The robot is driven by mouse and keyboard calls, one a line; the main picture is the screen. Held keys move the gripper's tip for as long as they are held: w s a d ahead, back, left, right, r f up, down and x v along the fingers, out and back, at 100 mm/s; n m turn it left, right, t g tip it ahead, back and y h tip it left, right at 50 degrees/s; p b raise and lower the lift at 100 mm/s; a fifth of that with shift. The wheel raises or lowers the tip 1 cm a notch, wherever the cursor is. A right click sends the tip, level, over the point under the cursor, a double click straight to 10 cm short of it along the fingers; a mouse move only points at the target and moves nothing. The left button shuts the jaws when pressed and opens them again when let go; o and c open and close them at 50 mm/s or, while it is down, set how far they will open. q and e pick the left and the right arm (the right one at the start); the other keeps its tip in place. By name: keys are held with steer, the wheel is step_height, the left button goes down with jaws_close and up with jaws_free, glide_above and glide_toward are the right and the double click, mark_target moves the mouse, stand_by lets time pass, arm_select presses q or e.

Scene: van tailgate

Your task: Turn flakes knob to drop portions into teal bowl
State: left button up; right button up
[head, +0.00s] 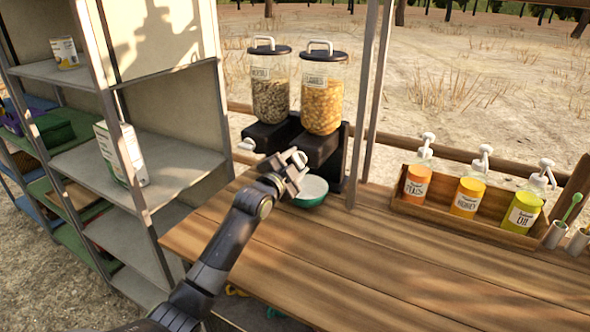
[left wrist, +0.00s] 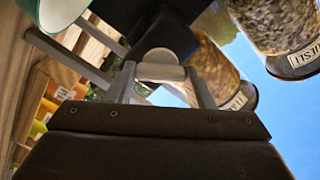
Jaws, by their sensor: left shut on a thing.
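The bowl also shows in the left wrist view (left wrist: 62,10). My right gripper is not in view.
A muesli dispenser (head: 270,98) with its own white knob (head: 247,144) stands left of the flakes. A wooden caddy (head: 410,208) holds pump bottles at the right. A grey shelf unit (head: 170,165) stands at the left. The front wooden tabletop (head: 390,275) is clear.

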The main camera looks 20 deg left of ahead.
arm_select(q)
steer(key=m, duration=0.1)
steer(key=m+b, duration=0.1)
steer(key=m, duration=0.1)
steer(key=shift+f+m, duration=0.25)
steer(key=shift+m, duration=0.05)
steer(key=shift+o, duration=0.2)
steer(key=shift+m+b, duration=0.85)
steer(key=shift+m, duration=0.85)
steer(key=o, duration=1)
steer(key=shift+r, duration=0.1)
steer(key=shift+c, duration=0.2)
steer(key=s+a+b, duration=0.1)
steer(key=s, duration=1.6)
steer(key=shift+s, duration=0.2)
steer(key=shift+a, duration=0.1)
